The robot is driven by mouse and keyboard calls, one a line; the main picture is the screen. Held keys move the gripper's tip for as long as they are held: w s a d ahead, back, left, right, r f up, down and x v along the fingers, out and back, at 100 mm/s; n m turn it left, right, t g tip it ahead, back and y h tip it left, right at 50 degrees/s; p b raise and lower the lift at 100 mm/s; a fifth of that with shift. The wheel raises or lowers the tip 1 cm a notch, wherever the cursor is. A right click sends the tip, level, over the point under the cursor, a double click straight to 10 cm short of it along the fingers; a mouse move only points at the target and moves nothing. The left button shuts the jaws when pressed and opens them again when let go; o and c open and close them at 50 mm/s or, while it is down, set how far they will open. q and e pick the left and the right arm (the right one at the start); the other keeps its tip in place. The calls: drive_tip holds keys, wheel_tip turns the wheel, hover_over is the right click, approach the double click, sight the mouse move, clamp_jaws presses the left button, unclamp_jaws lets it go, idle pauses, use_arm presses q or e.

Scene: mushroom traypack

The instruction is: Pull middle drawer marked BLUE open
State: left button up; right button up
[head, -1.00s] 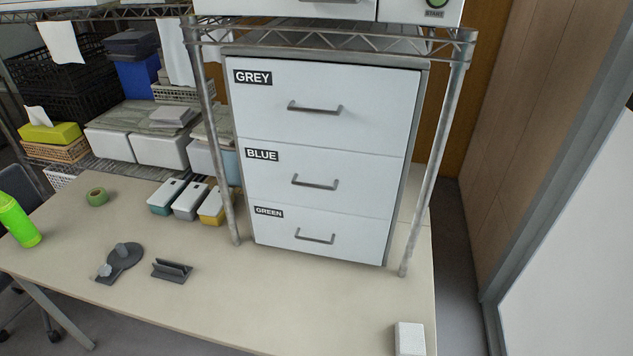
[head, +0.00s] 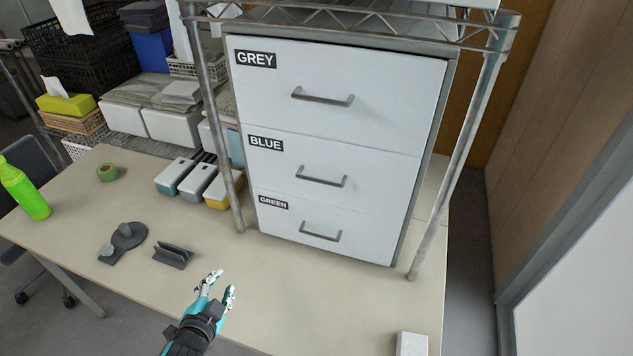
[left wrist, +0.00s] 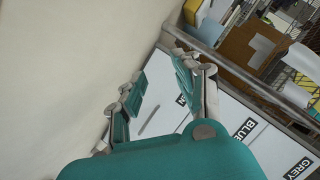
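The white drawer unit (head: 410,222) stands on the table inside a metal rack, with drawers marked GREY, BLUE and GREEN from top to bottom. The middle drawer marked BLUE (head: 385,172) looks shut, and its grey bar handle (head: 322,177) is clear of any gripper. My left gripper (head: 226,284) is open and empty, above the table in front of and to the left of the unit. In the left wrist view my left gripper (left wrist: 160,90) shows its fingers apart, with the drawer fronts and the BLUE label (left wrist: 246,128) beyond them. My right gripper is not in view.
Rack posts (head: 440,200) flank the drawer unit. On the table (head: 300,300) lie a grey holder (head: 173,255), a round dark stand (head: 125,238), small lidded boxes (head: 197,184), green tape (head: 107,173) and a white block (head: 411,344). The table before the drawers is mostly bare.

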use_arm(q)
drive_tip(key=w+d+r+m+t+h, duration=0.2)
drive_tip(key=d+r+m+h, duration=0.8)
drive_tip(key=r+m+h, duration=0.45)
drive_tip(key=w+d+r+m+y+p, duration=0.1)
drive_tip(key=w+d+r+p, duration=0.1)
drive_tip(key=w+d, duration=0.3)
drive_tip(key=w+d+r+m+p, duration=0.1)
drive_tip(key=w+d+p, duration=0.1)
drive_tip(key=w+d, duration=0.4)
drive_tip(key=shift+w+d+r+m+y, duration=0.15)
drive_tip(key=shift+w+r+m+y, duration=0.2)
drive_tip(key=shift+w, duration=0.45)
clamp_jaws()
